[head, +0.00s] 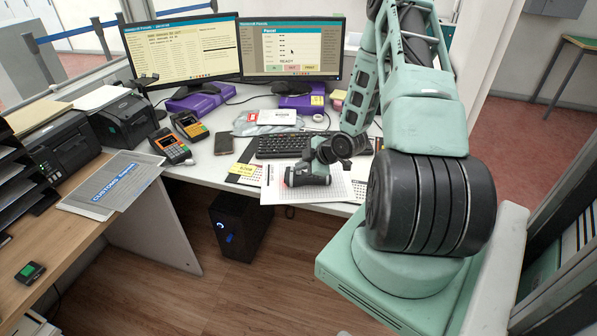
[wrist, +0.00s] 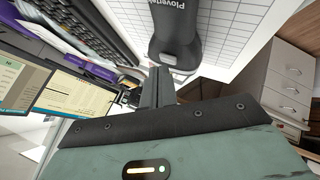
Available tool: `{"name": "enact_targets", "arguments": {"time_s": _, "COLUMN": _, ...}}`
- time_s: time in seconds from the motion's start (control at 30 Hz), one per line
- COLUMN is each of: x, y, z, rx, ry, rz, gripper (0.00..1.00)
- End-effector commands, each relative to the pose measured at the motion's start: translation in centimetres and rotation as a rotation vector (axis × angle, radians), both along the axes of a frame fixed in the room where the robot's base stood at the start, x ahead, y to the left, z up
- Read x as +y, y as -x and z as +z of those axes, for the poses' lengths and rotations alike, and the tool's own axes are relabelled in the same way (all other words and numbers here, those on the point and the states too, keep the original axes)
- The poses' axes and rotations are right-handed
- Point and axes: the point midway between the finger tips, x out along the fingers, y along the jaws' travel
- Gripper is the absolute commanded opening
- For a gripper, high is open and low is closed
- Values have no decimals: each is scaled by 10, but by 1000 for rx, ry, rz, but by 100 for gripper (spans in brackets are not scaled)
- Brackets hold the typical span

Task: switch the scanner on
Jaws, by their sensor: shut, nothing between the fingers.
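The scanner (head: 307,180) is a dark handheld device lying on a white gridded sheet (head: 338,190) at the front of the desk. A faint reddish glow shows at its left end. In the wrist view its dark body (wrist: 176,28), with pale lettering, is just beyond my fingertips. My gripper (wrist: 160,72) is shut and empty, with its tips close to the scanner; I cannot tell whether they touch it. In the head view my wrist is over the scanner and hides part of it. No switch can be made out.
A keyboard (head: 283,145) lies just behind the scanner. Two monitors (head: 185,52) stand at the back. Card terminals (head: 168,147) and a phone (head: 223,144) lie to the left. A computer tower (head: 238,225) stands under the desk.

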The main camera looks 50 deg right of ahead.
Motion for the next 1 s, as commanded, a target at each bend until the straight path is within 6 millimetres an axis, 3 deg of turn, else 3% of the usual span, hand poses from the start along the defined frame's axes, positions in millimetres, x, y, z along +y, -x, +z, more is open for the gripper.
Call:
{"name": "enact_targets", "arguments": {"time_s": 0.2, "x": 0, "y": 0, "z": 14, "rx": 0, "ry": 1, "rz": 1, "gripper": 0}}
{"name": "enact_targets", "arguments": {"time_s": 0.63, "x": 0, "y": 0, "z": 18, "rx": 0, "ry": 0, "rz": 0, "gripper": 0}}
{"name": "enact_targets", "arguments": {"time_s": 1.0, "x": 0, "y": 0, "z": 53, "rx": 0, "ry": 0, "rz": 0, "gripper": 0}}
